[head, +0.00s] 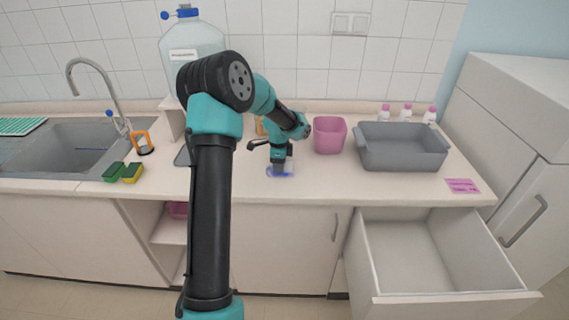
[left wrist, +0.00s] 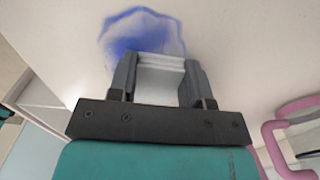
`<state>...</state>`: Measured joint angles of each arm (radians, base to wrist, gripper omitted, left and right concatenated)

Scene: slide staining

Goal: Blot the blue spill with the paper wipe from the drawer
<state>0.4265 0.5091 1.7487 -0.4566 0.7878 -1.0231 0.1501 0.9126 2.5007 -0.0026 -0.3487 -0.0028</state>
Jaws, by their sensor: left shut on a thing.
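The blue spill (head: 284,175) lies on the countertop near its front edge. In the left wrist view the spill (left wrist: 127,38) is a blue patch with a darker ragged rim, partly hidden behind the gripper. My left gripper (head: 279,167) points down over the spill. In the left wrist view its two fingers are shut on the paper wipe (left wrist: 160,82), a pale folded piece. The wipe overlaps the spill in that view; I cannot tell whether it touches the counter. The drawer (head: 430,255) stands open at the lower right and looks empty. My right gripper is not in view.
A pink container (head: 329,136) and a grey tub (head: 402,152) stand right of the spill. Several pink-capped bottles stand behind the tub. A pink label (head: 462,186) lies at right. The sink (head: 72,148) and sponges (head: 123,172) are at left.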

